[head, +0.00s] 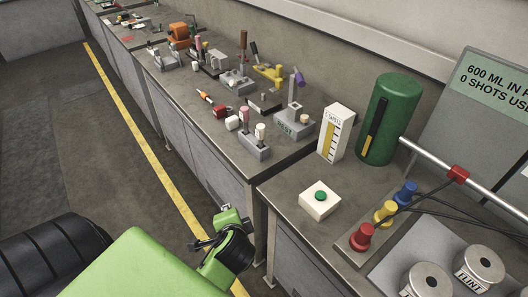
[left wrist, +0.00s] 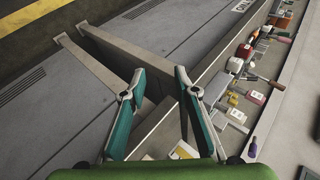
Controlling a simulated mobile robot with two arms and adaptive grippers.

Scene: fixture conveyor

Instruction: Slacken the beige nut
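I cannot pick out the beige nut for certain. A small beige piece (head: 304,119) shows on the grey block marked REST (head: 288,128), near the front end of the fixture bench in the head view. Cream-topped pieces (head: 260,131) stand on another grey block to its left; they are too small to tell as nuts. My left gripper (left wrist: 158,82) is open and empty in the left wrist view, its two teal fingers apart above the bench front. In the head view the green left arm (head: 222,262) is low, in front of the benches and apart from the fixtures. My right gripper is not in view.
Several fixtures and tools line the long grey bench (head: 195,98). A nearer bench holds a white box with a green button (head: 320,203), a green cylinder (head: 392,110), a white gauge box (head: 336,132) and coloured knobs (head: 362,236). The floor by the yellow line (head: 150,150) is clear.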

